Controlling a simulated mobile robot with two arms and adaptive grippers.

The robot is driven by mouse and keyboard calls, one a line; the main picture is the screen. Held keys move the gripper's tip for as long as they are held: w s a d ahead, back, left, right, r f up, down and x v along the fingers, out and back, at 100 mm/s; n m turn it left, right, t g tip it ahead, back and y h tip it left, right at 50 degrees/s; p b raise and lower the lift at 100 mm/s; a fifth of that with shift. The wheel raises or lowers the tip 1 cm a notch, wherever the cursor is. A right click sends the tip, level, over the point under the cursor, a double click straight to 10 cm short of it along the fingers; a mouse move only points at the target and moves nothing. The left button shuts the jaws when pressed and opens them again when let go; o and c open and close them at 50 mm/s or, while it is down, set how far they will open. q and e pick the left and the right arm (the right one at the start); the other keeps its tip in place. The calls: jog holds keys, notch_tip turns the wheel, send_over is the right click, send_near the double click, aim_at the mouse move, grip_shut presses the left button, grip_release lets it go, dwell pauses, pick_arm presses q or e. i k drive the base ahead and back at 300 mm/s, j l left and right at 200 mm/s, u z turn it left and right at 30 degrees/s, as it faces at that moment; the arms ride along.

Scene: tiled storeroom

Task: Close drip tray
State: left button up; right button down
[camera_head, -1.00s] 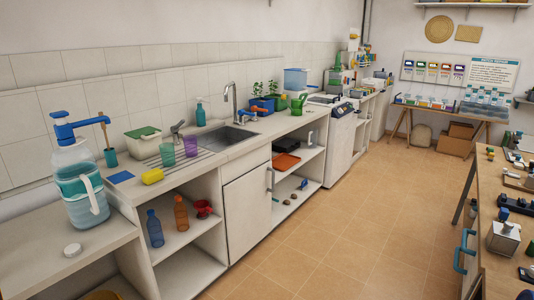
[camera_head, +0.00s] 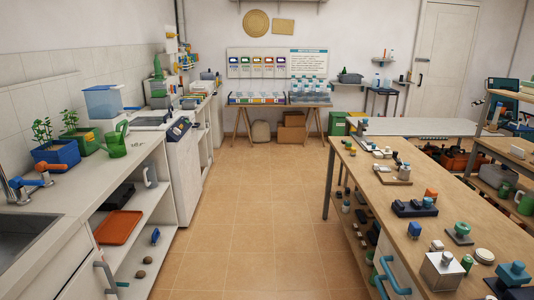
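No part of the view is clearly recognisable as a drip tray. A flat orange tray (camera_head: 119,227) lies on the open shelf under the left counter; I cannot tell whether it is the one named. A white appliance with a dark control panel (camera_head: 179,128) stands at the far end of the left counter run; I see no pulled-out tray on it. Neither of my grippers is in view.
The left counter (camera_head: 90,190) holds a sink (camera_head: 25,238), a blue planter (camera_head: 56,157) and a green watering can (camera_head: 116,143). A wooden workbench (camera_head: 385,215) with small devices stands right. The tiled floor aisle (camera_head: 250,215) between them is clear.

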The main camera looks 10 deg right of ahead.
aim_at(382, 167)
jog(key=i+j+z, duration=0.1)
jog(key=i+z, duration=0.25)
jog(key=i, duration=1.3)
